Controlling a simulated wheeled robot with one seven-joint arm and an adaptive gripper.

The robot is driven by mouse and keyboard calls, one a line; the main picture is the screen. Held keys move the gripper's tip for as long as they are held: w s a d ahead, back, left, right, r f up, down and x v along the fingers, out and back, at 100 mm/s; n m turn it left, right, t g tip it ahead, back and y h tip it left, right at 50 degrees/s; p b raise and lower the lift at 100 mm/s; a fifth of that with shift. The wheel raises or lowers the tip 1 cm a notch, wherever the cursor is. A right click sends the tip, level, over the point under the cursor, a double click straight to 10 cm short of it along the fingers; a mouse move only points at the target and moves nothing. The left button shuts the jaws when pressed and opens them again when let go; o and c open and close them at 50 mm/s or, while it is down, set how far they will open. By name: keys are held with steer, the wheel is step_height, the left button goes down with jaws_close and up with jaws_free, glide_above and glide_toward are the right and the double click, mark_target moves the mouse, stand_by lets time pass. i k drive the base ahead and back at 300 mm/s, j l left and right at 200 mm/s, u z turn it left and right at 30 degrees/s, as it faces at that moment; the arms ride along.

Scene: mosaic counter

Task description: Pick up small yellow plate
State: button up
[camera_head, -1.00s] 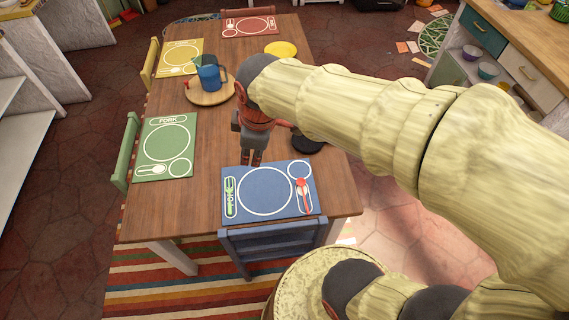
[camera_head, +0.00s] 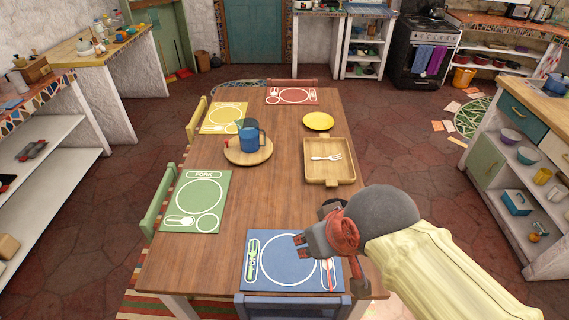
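The small yellow plate (camera_head: 318,121) lies flat on the far right part of the wooden table, behind the wooden tray. It looks empty. My gripper (camera_head: 300,246) is over the near end of the table, by the blue placemat (camera_head: 262,278), and points left. Its two fingertips look apart with nothing between them. It is well short of the plate, on the near side of the tray.
The wooden tray (camera_head: 313,177) holds a fork (camera_head: 326,157). A blue jug (camera_head: 249,139) stands on a round wooden board (camera_head: 235,156) left of centre. Red (camera_head: 291,96), yellow (camera_head: 222,118) and green (camera_head: 196,201) placemats lie around the edges. Chairs stand at the table.

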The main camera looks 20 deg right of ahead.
mark_target(317, 121)
steer(key=k+l, duration=0.15)
steer(key=l, duration=0.15)
steer(key=k+l, duration=0.15)
steer(key=l, duration=0.2)
steer(key=k+l+z, duration=0.1)
steer(key=l, duration=0.2)
steer(key=k+l, duration=0.2)
steer(key=l, duration=0.15)
steer(key=k+l, duration=0.15)
steer(key=l, duration=0.15)
steer(key=i+l, duration=0.25)
steer(key=l, duration=0.25)
steer(key=i+l+z, duration=0.15)
steer(key=l, duration=0.3)
steer(key=i+l, duration=0.3)
steer(key=l, duration=0.2)
steer(key=i+l+z, duration=0.15)
steer(key=l, duration=0.3)
steer(key=i+j, duration=0.15)
steer(key=i, duration=0.3)
steer(key=i+j+z, duration=0.1)
steer(key=i, duration=0.35)
steer(key=i+j, duration=0.2)
steer(key=i, duration=0.25)
steer(key=i+j, duration=0.2)
steer(key=i, duration=0.25)
steer(key=i+j+z, duration=0.1)
steer(key=i, duration=0.3)
